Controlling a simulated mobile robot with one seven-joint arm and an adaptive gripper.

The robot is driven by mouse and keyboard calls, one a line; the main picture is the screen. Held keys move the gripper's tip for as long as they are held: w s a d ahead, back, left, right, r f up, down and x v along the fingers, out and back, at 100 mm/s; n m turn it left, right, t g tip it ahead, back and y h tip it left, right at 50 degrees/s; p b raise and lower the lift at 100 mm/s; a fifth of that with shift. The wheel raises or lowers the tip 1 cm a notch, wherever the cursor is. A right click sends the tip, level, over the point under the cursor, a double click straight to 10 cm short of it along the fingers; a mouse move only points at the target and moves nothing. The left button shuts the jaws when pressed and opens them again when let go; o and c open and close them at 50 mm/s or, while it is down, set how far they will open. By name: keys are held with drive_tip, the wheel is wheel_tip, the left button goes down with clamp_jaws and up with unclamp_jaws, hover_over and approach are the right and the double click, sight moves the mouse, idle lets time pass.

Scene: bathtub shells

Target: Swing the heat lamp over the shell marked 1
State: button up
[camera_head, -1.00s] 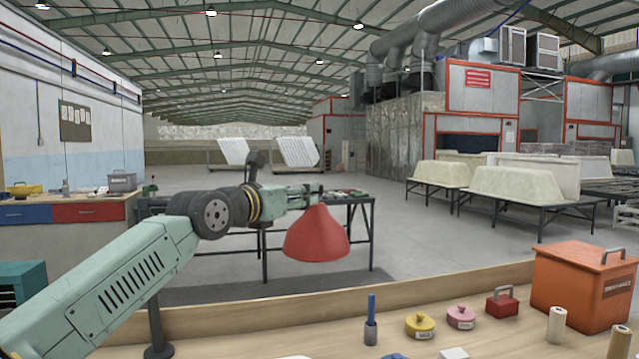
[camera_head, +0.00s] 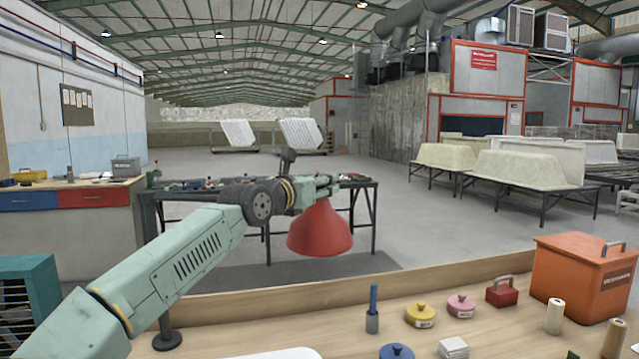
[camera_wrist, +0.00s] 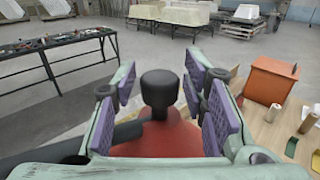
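The heat lamp's red shade (camera_head: 320,230) hangs at the arm's far end in the head view. Its top also shows in the wrist view (camera_wrist: 160,138), with an upright black knob (camera_wrist: 160,90). My gripper (camera_head: 330,184) is at the top of the shade. In the wrist view its purple-padded fingers (camera_wrist: 162,88) stand either side of the knob, with gaps visible, so it looks open. A black pole on a round base (camera_head: 167,340) stands at the bench's left. Cream tub shells (camera_head: 520,168) sit on stands at right; I can read no number on any shell.
The wooden bench (camera_head: 280,325) in front holds an orange box (camera_head: 580,280), a small red box (camera_head: 502,292), yellow (camera_head: 420,315) and pink pots, and a blue-handled tool in a cup (camera_head: 372,315). A dark table (camera_head: 365,185) stands behind the lamp. White shells (camera_head: 300,134) stand farther back.

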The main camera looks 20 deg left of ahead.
clamp_jaws()
idle(0.6)
